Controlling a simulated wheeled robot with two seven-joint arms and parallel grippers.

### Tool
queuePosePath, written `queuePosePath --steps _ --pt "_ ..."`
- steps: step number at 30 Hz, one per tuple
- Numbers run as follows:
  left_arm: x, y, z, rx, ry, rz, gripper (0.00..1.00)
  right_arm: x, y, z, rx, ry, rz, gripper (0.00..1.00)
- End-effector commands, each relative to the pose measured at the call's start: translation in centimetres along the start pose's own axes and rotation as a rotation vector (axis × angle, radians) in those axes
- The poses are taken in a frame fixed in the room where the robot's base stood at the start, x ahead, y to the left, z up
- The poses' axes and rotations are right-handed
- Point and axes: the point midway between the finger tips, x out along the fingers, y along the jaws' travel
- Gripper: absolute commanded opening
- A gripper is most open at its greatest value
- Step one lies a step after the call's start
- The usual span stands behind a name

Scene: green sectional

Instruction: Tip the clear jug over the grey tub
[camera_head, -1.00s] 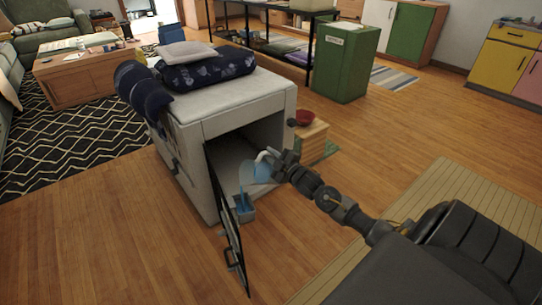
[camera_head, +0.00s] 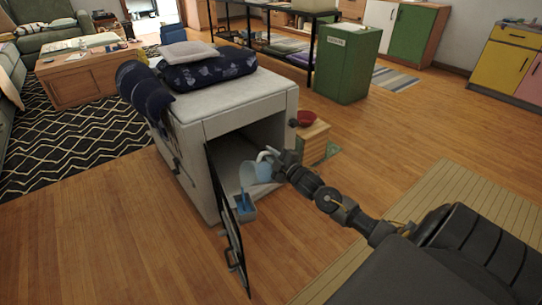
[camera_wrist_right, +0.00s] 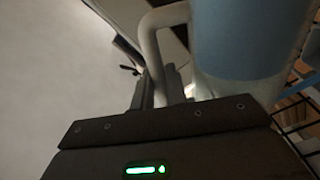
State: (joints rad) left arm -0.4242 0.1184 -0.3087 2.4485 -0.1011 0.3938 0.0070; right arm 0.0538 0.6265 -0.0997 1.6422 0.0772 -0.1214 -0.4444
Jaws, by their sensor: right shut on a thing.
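The clear jug (camera_head: 255,173), bluish with a white handle, is tipped to the left in front of the open white cabinet. A thin blue stream runs from its lip down into the small grey tub (camera_head: 247,214), which is below and left of it beside the open door. My right gripper (camera_head: 277,161) is shut on the jug's handle. In the right wrist view the jug (camera_wrist_right: 238,38) shows blue liquid, and its pale handle passes between the fingers (camera_wrist_right: 165,88). The liquid level inside the tub is hard to tell. My left gripper is not in view.
The white cabinet (camera_head: 245,100) bears a dark patterned cushion (camera_head: 210,70). Its dark door (camera_head: 230,240) stands open close left of the tub. A small wooden box with a red bowl (camera_head: 306,118) stands right of the cabinet. Wooden floor is clear in front.

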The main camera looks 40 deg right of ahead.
Motion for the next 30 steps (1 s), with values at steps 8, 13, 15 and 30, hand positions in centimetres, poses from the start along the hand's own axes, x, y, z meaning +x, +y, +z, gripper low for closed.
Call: queuePosePath --steps 8,13,15,30 --pt "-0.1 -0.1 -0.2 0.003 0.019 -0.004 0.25 0.0 0.3 -0.5 -0.032 0.003 0.004 0.00" --pt "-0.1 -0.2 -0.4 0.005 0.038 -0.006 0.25 0.0 0.3 -0.7 -0.052 0.003 0.004 0.00" --pt "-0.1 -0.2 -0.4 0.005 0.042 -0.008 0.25 0.0 0.3 -0.8 -0.060 0.003 0.004 0.00" --pt "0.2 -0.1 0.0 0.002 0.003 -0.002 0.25 0.0 0.5 -1.2 -0.086 0.002 0.004 0.00"
